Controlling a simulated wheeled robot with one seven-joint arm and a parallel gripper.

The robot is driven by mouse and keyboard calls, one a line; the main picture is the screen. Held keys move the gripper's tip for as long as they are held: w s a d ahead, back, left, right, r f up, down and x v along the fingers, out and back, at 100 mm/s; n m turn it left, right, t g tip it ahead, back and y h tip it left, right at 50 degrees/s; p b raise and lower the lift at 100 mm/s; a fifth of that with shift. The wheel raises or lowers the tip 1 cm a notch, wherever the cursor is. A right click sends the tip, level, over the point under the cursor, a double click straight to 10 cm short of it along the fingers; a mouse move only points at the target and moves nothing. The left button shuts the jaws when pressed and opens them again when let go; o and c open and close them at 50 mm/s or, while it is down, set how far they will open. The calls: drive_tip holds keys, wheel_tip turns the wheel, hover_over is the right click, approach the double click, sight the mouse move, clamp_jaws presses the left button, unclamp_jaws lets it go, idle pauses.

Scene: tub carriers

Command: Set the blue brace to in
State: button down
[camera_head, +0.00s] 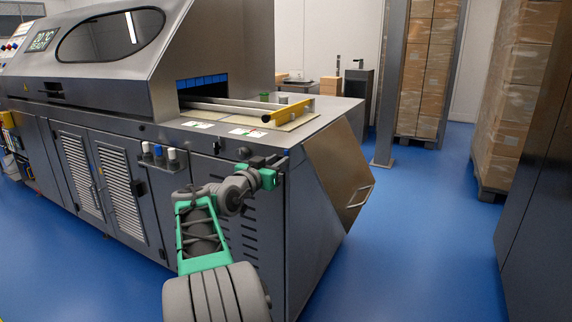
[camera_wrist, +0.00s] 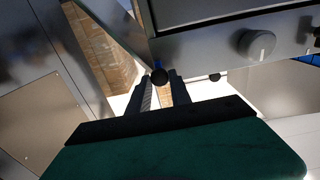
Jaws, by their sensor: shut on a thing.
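My gripper (camera_head: 283,158) is at the front edge of the grey machine, below its top deck. A small strip of blue shows just beyond the knob, and I take this as the blue brace (camera_wrist: 157,65). The fingers are shut on its knob. Most of the brace is hidden in the head view by my gripper and arm, and I cannot tell from the frames which position it is in.
The grey machine (camera_head: 235,215) stands close by my arm. A yellow-ended bar (camera_head: 287,111) lies on its deck. A small rack with several capped items (camera_head: 158,157) is on its front. A grey round dial (camera_wrist: 257,43) shows in the wrist view. Blue floor (camera_head: 420,230) is clear to the right.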

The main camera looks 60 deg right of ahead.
drive_tip(key=shift+w+r, duration=0.1)
drive_tip(key=shift+w, duration=0.15)
drive_tip(key=c, duration=1.4)
unclamp_jaws()
drive_tip(key=shift+w, duration=0.1)
drive_tip(key=shift+o, duration=1)
drive_tip(key=a, duration=0.8)
drive_tip(key=shift+p, duration=0.4)
